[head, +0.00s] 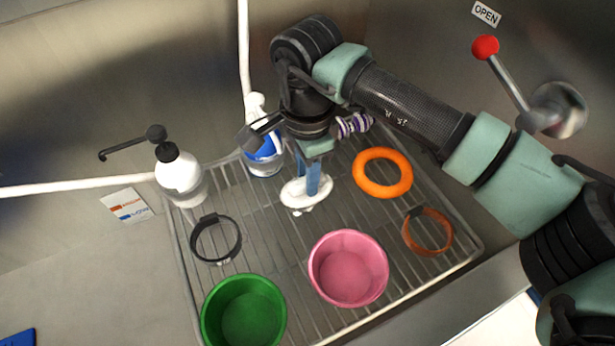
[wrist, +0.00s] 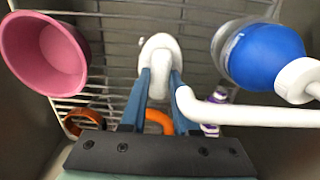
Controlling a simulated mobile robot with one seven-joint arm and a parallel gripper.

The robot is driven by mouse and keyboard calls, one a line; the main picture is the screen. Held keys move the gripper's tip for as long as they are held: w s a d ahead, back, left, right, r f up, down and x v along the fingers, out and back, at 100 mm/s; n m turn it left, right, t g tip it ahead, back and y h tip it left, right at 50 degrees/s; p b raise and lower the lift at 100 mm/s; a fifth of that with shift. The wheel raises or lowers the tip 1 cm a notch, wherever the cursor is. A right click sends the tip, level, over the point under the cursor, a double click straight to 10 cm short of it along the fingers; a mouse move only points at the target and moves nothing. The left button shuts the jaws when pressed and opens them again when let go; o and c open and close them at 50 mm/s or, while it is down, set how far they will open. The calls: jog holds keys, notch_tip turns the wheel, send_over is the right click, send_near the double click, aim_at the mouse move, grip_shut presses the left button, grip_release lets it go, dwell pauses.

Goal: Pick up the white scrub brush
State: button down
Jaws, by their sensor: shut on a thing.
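The white scrub brush (head: 297,196) is on or just above the wire rack, near its middle in the head view; I cannot tell whether it touches the rack. It also shows in the wrist view (wrist: 158,44), at the far end of the fingers. My gripper (head: 313,182) points down over it, with its blue fingers shut on the brush. In the wrist view my gripper (wrist: 158,78) has a finger on each side of the brush. The fingers hide part of it.
The wire rack (head: 262,232) holds a pink bowl (head: 348,268), a green bowl (head: 243,312), an orange ring (head: 382,173), a black collar (head: 215,238) and a brown collar (head: 428,232). A white pump bottle (head: 181,180) stands left.

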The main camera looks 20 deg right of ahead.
jog(key=s, duration=0.3)
jog(key=shift+s+d, duration=0.2)
jog(key=shift+d, duration=0.1)
jog(key=shift+s+r, duration=0.3)
jog(key=shift+r, duration=0.35)
notch_tip(320, 180, up, 13)
jog(key=shift+f+p, duration=0.15)
jog(key=shift+p, duration=0.3)
jog(key=c, duration=1.2)
grip_release()
grip_shut()
